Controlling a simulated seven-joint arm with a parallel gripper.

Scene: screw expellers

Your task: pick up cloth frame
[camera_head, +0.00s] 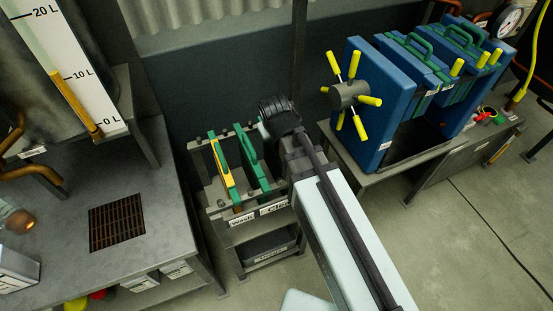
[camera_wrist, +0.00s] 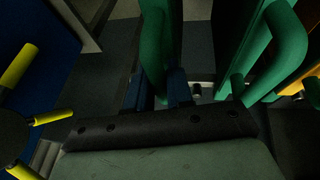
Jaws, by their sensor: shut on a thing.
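Two upright frames stand in a small rack (camera_head: 228,222) in the head view. The left frame (camera_head: 222,165) has a yellow face edged in green; the right frame (camera_head: 243,148) is green with a green handle. I cannot tell which one the task calls the cloth frame. In the head view my arm and dark wrist hide the fingertips and part of the rack's right side.
A large blue press (camera_head: 370,110) with a yellow-handled hub stands on a bench at the right. A grey table (camera_head: 60,230) with a brown grate (camera_head: 117,222) is at the left. The wall is close behind the rack. Floor is open in front.

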